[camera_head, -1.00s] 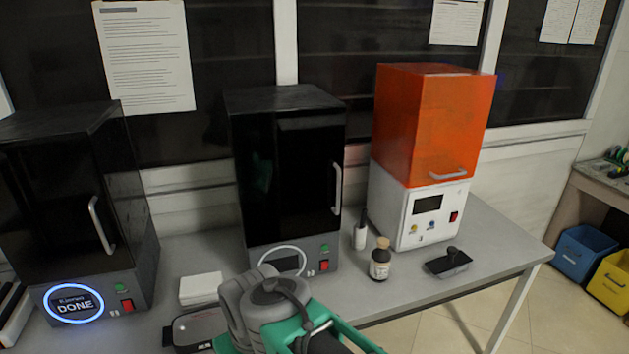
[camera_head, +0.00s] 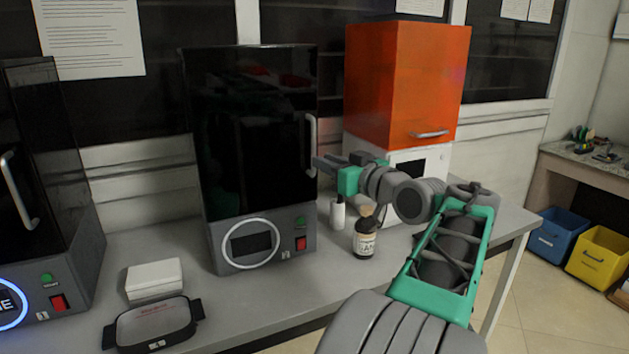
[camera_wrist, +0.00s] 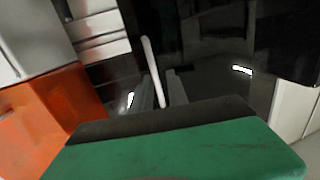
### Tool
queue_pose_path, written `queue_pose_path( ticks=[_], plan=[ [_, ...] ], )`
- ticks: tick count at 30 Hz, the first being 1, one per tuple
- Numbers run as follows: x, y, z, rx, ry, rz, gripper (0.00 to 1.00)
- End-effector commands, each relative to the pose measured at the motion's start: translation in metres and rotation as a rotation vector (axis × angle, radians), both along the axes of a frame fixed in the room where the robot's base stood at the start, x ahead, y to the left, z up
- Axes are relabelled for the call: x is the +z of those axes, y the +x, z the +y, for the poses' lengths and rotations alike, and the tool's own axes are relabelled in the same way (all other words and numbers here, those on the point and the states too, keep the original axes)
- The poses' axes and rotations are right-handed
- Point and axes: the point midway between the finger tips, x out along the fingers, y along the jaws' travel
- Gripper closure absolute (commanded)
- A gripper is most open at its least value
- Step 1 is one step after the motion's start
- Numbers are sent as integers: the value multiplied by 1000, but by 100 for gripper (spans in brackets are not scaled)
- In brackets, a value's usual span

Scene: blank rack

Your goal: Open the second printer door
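The second printer (camera_head: 255,150) is the black cabinet in the middle of the bench in the head view. Its dark door looks shut. A light vertical handle (camera_head: 311,140) runs along the door's right edge. My gripper (camera_head: 321,165) reaches in from the right, its fingertips at the lower part of the handle. In the wrist view the handle (camera_wrist: 151,65) is a pale bar running down between the two grey fingers of my gripper (camera_wrist: 161,92). The fingers stand apart on either side of it. Whether either finger touches it cannot be told.
An orange-topped printer (camera_head: 405,85) stands right, partly behind my arm. Another black printer (camera_head: 40,170) stands left. A brown bottle (camera_head: 368,240) and white bottle (camera_head: 338,213) sit below my gripper. A dark-rimmed tray (camera_head: 152,325) and white box (camera_head: 154,277) lie front left.

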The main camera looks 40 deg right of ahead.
Motion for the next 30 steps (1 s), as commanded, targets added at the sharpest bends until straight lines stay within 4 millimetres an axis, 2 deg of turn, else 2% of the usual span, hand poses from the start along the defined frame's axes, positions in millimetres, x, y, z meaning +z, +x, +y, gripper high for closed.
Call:
queue_pose_path(
  ticks=[1, 4, 12, 16, 25, 30],
  plan=[
    [0, -9, -9, -9, -8, -25, 80],
    [8, -7, -12, -6, -14, -46, 80],
    [8, 44, -15, -3, -14, -43, 80],
    [8, 60, -17, -6, -13, -42, 80],
    [8, 65, -18, -9, -14, -42, 80],
    [8, 64, -18, -8, -14, -42, 94]
  ],
)
